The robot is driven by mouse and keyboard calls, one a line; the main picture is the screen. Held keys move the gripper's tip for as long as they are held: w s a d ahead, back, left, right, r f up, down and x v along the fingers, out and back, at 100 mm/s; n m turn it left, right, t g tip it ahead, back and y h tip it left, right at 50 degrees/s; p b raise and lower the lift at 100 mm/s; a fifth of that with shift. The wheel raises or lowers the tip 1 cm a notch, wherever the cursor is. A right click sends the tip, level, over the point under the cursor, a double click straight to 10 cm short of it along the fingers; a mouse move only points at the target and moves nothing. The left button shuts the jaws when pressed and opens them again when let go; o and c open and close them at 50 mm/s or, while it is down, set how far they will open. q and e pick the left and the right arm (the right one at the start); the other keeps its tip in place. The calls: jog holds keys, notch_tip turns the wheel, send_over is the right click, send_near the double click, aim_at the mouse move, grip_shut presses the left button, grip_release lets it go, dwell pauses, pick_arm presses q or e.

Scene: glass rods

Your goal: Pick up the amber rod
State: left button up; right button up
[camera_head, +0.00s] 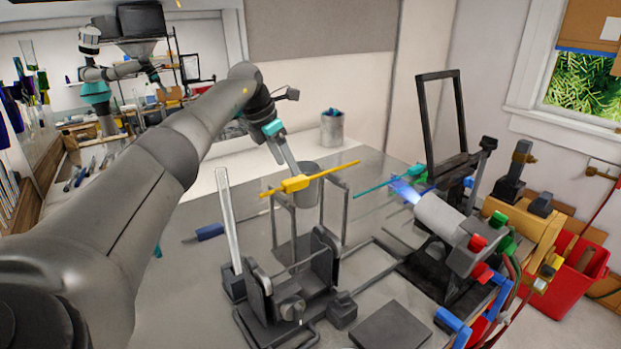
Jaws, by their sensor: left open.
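The amber rod (335,170) is a thin yellow rod with a thicker yellow block (294,184) around its left part. It lies roughly level above the dark metal stand (325,262) in the middle of the table. My left arm comes in from the left, and my left gripper (290,165) points down at the yellow block from just above. The gripper is open. Its fingertips are small here, and I cannot tell whether they touch the block. My right gripper is not in view.
A torch (440,215) with a blue flame stands right of the rod, by a teal rod (375,188). A clear upright tube (228,220) stands left of the stand. A dark-blue-handled tool (210,232) lies on the table (190,285). A dark frame (422,125) rises behind the torch.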

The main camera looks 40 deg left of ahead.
aim_at(292, 180)
pick_arm(q)
jog(key=shift+s+p+x, duration=0.15)
jog(key=shift+p+x, duration=0.1)
jog(key=shift+x, duration=0.95)
jog(key=shift+s+p+x, duration=0.1)
jog(key=shift+p+x, duration=0.1)
jog(key=shift+x, duration=1)
jog(key=shift+a+f, duration=0.1)
jog(key=shift+c, duration=0.3)
grip_shut()
